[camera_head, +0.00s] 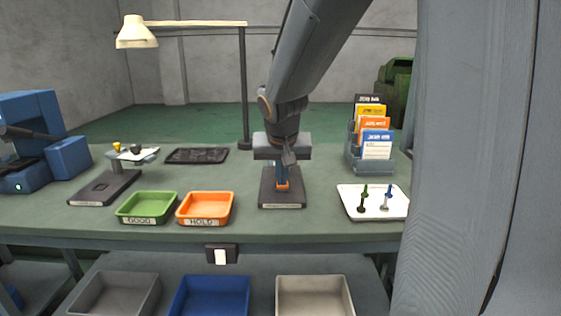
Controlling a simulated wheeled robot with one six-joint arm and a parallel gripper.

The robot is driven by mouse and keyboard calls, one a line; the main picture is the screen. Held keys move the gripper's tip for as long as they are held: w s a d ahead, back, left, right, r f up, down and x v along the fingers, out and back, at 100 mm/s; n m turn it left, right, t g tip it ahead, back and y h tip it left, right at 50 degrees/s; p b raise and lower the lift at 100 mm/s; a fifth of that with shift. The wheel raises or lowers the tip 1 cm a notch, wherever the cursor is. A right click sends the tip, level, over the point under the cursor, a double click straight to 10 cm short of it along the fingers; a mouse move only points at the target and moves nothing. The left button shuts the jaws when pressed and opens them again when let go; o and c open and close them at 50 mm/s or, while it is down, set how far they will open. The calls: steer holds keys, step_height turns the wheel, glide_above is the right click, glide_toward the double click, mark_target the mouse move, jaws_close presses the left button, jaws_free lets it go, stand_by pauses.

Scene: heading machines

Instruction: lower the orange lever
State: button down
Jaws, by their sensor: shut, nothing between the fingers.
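The orange lever (283,184) shows as a small orange part on a dark base block (282,200) in the middle of the green bench. Its upper part is hidden by my gripper, so I cannot tell its angle. My gripper (289,160) is at the end of my arm, right above the lever, pointing down, with its fingers shut and nothing between them. I cannot tell whether the fingertips touch the lever.
A green tray (146,220) and an orange tray (206,222) stand left of the base. A white board (350,208) with small upright pieces and a card rack (370,167) stand right. A lamp post (244,90) rises behind. Bins (211,279) sit below.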

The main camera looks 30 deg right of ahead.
steer(key=shift+r+p, duration=0.55)
steer(key=shift+r, duration=0.25)
steer(key=s+a+r+p, duration=0.1)
steer(key=s+a+r, duration=0.3)
steer(key=s+r, duration=0.5)
steer(key=shift+a, duration=0.2)
steer(key=shift+r, duration=0.1)
stand_by(0.3)
